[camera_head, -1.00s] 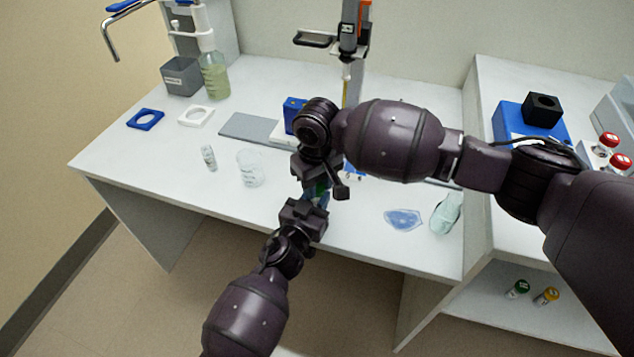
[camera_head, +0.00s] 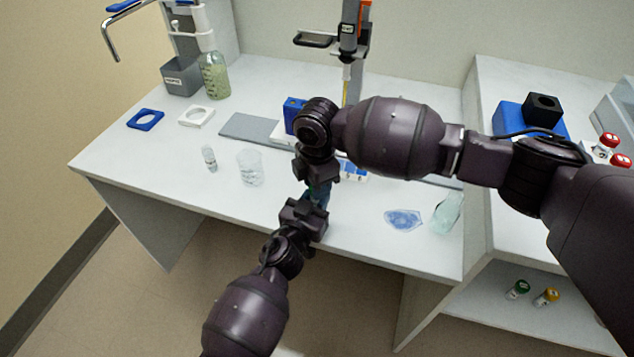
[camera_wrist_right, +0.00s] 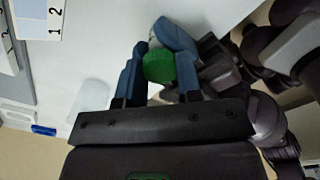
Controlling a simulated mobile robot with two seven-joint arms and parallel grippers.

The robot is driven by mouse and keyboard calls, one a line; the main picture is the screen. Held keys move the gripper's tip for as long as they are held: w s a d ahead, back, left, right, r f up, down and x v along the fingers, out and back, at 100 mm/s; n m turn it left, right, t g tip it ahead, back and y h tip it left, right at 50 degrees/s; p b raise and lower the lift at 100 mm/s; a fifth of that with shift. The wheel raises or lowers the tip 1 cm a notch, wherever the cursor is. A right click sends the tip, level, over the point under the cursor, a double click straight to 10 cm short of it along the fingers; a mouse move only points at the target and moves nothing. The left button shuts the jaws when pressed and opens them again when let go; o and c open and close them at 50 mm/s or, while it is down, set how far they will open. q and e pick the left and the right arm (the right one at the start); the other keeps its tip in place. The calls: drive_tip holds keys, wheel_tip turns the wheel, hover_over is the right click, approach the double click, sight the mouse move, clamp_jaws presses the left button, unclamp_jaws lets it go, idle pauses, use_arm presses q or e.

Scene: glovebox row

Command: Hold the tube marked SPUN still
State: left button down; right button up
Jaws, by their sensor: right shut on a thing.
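My right gripper (camera_wrist_right: 160,78) is shut on a green cap (camera_wrist_right: 159,65), which sits between its two blue fingers in the right wrist view. In the head view this gripper (camera_head: 317,188) comes down from above and hides the cap. My left gripper (camera_head: 308,206) meets it from below at the front of the bench. One blue finger of the left gripper (camera_wrist_right: 176,38) shows close beside the cap in the wrist view. The tube body is hidden between the grippers. No SPUN mark can be read, and the grip of the left jaws is hidden.
A beaker (camera_head: 250,168) and a small vial (camera_head: 209,159) stand left of the grippers on the bench (camera_head: 150,175). A blue clear piece (camera_head: 403,219) and a pale green item (camera_head: 446,213) lie to the right. Capped tubes (camera_head: 518,289) sit on the lower right shelf.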

drive_tip(key=n, duration=0.5)
drive_tip(key=shift+n, duration=0.3)
drive_tip(key=n, duration=0.6)
drive_tip(key=shift+r, duration=0.3)
drive_tip(key=shift+r, duration=0.7)
drive_tip(key=shift+r, duration=0.2)
drive_tip(key=shift+r, duration=2)
use_arm(q)
drive_tip(key=c, duration=0.8)
unclamp_jaws()
